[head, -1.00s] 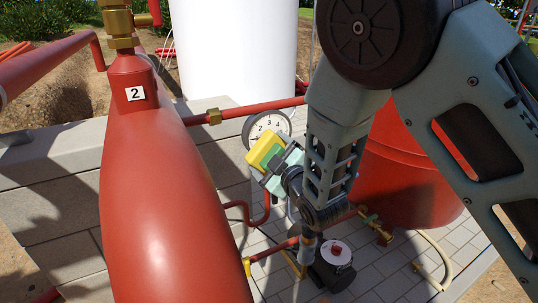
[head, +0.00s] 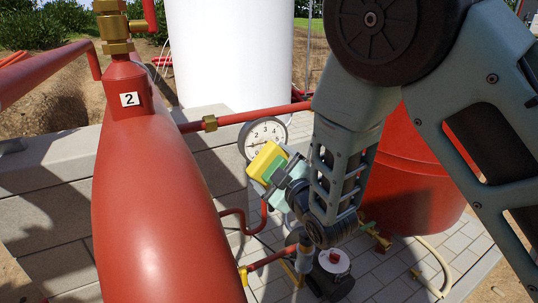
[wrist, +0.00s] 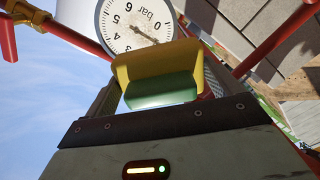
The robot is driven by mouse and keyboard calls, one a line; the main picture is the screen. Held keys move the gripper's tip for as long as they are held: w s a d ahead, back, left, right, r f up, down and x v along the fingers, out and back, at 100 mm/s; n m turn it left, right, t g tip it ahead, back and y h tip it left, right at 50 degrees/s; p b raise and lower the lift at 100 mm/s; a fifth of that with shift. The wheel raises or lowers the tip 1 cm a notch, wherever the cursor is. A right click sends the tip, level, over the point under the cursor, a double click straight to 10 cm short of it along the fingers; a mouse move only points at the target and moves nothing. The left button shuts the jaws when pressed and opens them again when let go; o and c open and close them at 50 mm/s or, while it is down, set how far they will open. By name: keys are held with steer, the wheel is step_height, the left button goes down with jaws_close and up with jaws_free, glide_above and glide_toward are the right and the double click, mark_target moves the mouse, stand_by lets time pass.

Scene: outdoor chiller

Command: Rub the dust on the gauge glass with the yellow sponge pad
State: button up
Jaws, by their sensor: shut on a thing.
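The yellow sponge pad (head: 263,160) with a green backing is held in my gripper (head: 273,169), which is shut on it. In the wrist view the pad (wrist: 158,68) sits between the two fingers (wrist: 160,88). The round white gauge (head: 264,138) with black numbers is just above and behind the pad. In the wrist view the gauge (wrist: 133,22) shows past the pad, which covers part of the dial. I cannot tell whether pad and glass touch. A faint brownish mark shows near the needle; I cannot make out the dust clearly.
A red tank marked 2 (head: 150,200) stands close left of the gripper. A red pipe (head: 240,117) runs behind the gauge. A larger red vessel (head: 415,170) is at right, and a white tank (head: 228,50) behind. Thinner red pipes and a small white-topped device (head: 334,262) lie below.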

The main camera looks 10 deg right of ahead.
glide_toward(249, 145)
steer(key=shift+b+x, duration=0.45)
steer(key=shift+x, duration=1.25)
steer(key=shift+x, duration=1.3)
steer(key=shift+d+f+b, duration=0.1)
steer(key=shift+d+b, duration=0.05)
steer(key=shift+b, duration=0.15)
steer(key=shift+w+d+b, duration=0.5)
steer(key=shift+w+d, duration=0.15)
steer(key=shift+d, duration=0.85)
steer(key=shift+w+d+b, duration=0.45)
steer(key=shift+w+d, duration=0.2)
steer(key=shift+d, duration=0.9)
steer(key=shift+w+d+b, duration=0.5)
steer(key=shift+w+d, duration=0.15)
steer(key=shift+d, duration=0.85)
steer(key=shift+w+b, duration=0.1)
steer(key=shift+b, duration=0.2)
